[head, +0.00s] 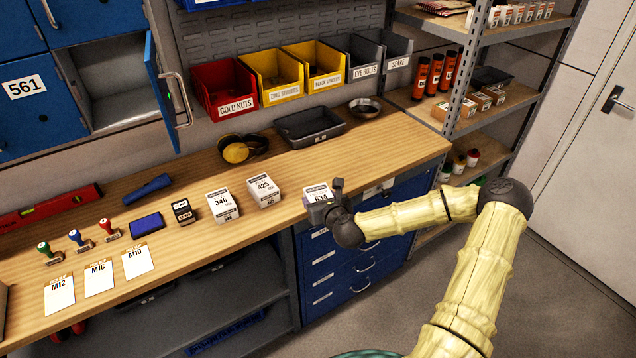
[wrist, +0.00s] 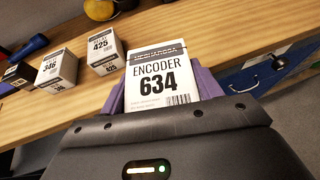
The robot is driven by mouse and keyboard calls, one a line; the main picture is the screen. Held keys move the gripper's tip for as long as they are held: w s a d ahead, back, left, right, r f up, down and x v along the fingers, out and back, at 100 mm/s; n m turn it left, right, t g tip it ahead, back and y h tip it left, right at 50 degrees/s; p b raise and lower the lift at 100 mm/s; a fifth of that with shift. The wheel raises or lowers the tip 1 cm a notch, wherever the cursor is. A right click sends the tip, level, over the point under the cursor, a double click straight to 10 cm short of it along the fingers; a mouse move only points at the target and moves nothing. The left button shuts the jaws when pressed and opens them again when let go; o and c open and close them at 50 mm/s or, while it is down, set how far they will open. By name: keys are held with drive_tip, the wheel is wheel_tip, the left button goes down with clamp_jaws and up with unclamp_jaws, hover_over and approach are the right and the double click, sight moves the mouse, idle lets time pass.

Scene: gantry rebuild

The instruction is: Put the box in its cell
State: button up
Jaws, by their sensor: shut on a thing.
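A white box labelled "ENCODER 634" (wrist: 155,82) is between the purple fingers of my gripper (wrist: 163,95) in the wrist view. In the head view the same box (head: 317,193) shows at the front edge of the bench, with my gripper (head: 328,205) shut on it. I cannot tell whether the box touches the bench top. Two similar white boxes, 346 (head: 222,205) and 425 (head: 263,191), stand on the bench to its left. A blue locker cell (head: 105,90) at upper left has its door (head: 160,95) open and looks empty; its own number is not visible.
A dark tray (head: 310,127), yellow ear defenders (head: 238,150) and a metal bowl (head: 365,108) stand at the bench's back. Label bins (head: 225,90) hang above. Stamps and cards (head: 98,278) lie at left. Shelving (head: 465,75) stands right.

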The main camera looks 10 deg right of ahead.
drive_tip(key=s+a+f+b, duration=0.1)
drive_tip(key=s+f+b, duration=0.1)
drive_tip(key=f, duration=0.5)
drive_tip(key=s+f+h+b, duration=0.1)
drive_tip(key=s+f+b, duration=0.2)
drive_tip(key=f, duration=0.3)
drive_tip(key=s+a+f+m+b, duration=0.1)
drive_tip(key=s+f+b, duration=0.2)
drive_tip(key=f+b, duration=0.2)
wheel_tip(320, 180, down, 3)
drive_tip(key=shift+s+a+r, duration=0.15)
drive_tip(key=shift+s+a, duration=0.1)
drive_tip(key=shift+a, duration=0.05)
drive_tip(key=shift+w, duration=0.1)
